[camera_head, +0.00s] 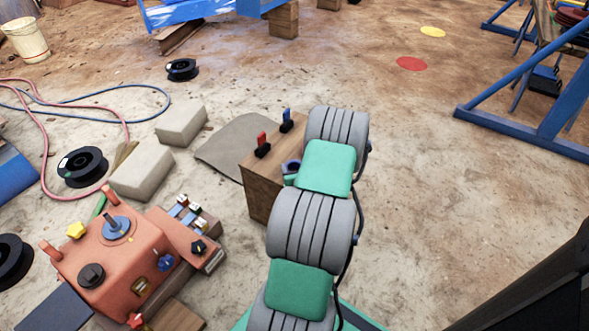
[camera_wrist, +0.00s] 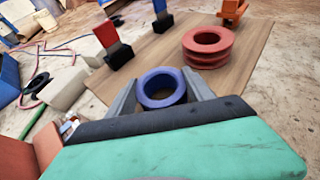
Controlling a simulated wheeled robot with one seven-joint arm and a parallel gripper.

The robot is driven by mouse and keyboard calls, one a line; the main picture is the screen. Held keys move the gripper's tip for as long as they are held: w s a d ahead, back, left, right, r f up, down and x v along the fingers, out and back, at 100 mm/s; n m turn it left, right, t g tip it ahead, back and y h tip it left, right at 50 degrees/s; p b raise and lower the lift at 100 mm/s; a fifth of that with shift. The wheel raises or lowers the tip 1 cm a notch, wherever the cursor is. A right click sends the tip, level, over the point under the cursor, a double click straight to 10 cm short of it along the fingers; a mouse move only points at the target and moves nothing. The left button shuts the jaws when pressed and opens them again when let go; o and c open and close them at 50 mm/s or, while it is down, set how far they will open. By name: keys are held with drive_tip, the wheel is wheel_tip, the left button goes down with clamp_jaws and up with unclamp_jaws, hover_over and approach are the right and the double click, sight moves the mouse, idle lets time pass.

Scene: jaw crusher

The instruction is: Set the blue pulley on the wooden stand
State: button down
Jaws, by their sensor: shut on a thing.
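The blue pulley (camera_wrist: 161,88) is a ring between the two grey fingers of my gripper (camera_wrist: 160,78), which is shut on it. In the head view the pulley (camera_head: 291,165) shows small beside my green and grey arm, which hides part of it. The wooden stand (camera_head: 260,201) is a brown box on the ground. Its flat top (camera_wrist: 240,66) lies under and behind the pulley in the wrist view. The pulley is at or just above this top, near its edge; I cannot tell whether it touches.
On the stand are a red pulley (camera_wrist: 207,46), a red-handled clip (camera_wrist: 113,42), a blue-handled clip (camera_wrist: 162,16) and an orange part (camera_wrist: 233,11). An orange machine box (camera_head: 110,262) and pale blocks (camera_head: 142,173) are left of the stand.

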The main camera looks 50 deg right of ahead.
drive_tip(key=shift+f, duration=0.15)
drive_tip(key=shift+c, duration=1.9)
unclamp_jaws()
